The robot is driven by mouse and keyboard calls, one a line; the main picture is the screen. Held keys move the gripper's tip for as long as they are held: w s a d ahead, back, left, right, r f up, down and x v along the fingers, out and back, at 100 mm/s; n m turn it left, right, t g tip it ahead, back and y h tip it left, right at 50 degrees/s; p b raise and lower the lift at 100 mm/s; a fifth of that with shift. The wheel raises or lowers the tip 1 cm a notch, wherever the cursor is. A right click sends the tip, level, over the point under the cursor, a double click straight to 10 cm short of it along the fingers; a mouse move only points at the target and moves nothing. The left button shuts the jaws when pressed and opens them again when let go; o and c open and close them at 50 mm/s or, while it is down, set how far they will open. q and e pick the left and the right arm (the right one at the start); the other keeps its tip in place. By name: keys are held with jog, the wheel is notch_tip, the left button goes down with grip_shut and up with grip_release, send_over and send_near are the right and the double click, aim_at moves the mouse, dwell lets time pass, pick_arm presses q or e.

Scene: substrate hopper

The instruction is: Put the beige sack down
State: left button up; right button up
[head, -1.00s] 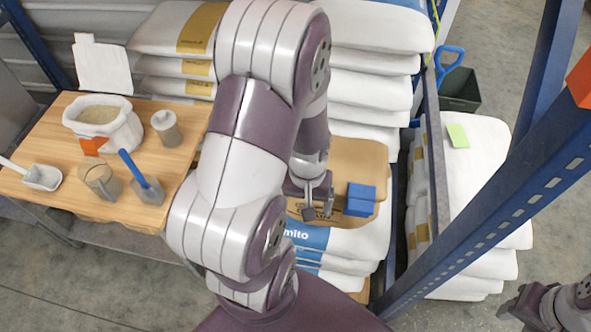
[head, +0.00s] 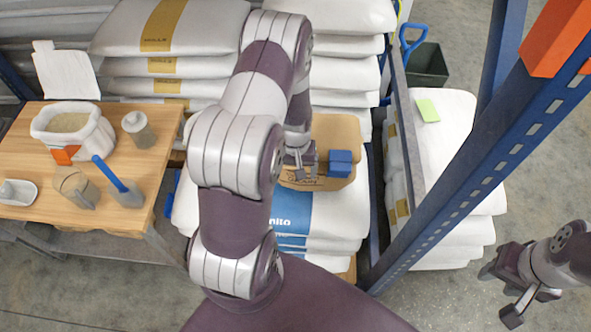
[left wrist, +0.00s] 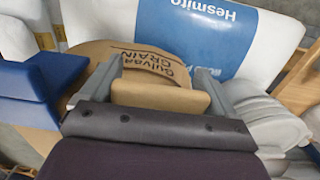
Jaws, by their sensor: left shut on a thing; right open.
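The beige sack (head: 335,128) is over the stack of white sacks beneath my left arm in the head view. Its printed face also shows in the left wrist view (left wrist: 95,48). My left gripper (head: 303,172) is shut on the sack's near edge; in the left wrist view a tan fold sits between its fingers (left wrist: 160,97). Whether the sack's underside touches the stack is hidden. A blue block (head: 341,163) is at the sack's right side. My right gripper (head: 499,295) is open and empty at the lower right, away from the sack.
The white sack stack (head: 330,225) with a blue label lies below. Taller white stacks stand behind. A blue rack post (head: 450,160) rises at the right, beside another stack with a green card (head: 428,110). A wooden table (head: 25,135) at left holds an open bag, jars and scoops.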

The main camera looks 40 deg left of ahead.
pick_arm(q)
jog(key=shift+w+f, duration=0.1)
jog(key=shift+f, duration=0.7)
jog(key=o, duration=1.8)
notch_tip(320, 180, up, 12)
jog(key=shift+f+b, duration=0.1)
jog(key=shift+b, duration=0.6)
jog(key=s+d+r+m+t, duration=0.1)
jog(key=s+d+r+m, duration=0.5)
jog(key=d, duration=0.6)
notch_tip(320, 180, up, 2)
jog(key=shift+s+d+m+t, duration=0.15)
jog(key=shift+s+m+t, duration=0.15)
jog(key=shift+s, duration=0.55)
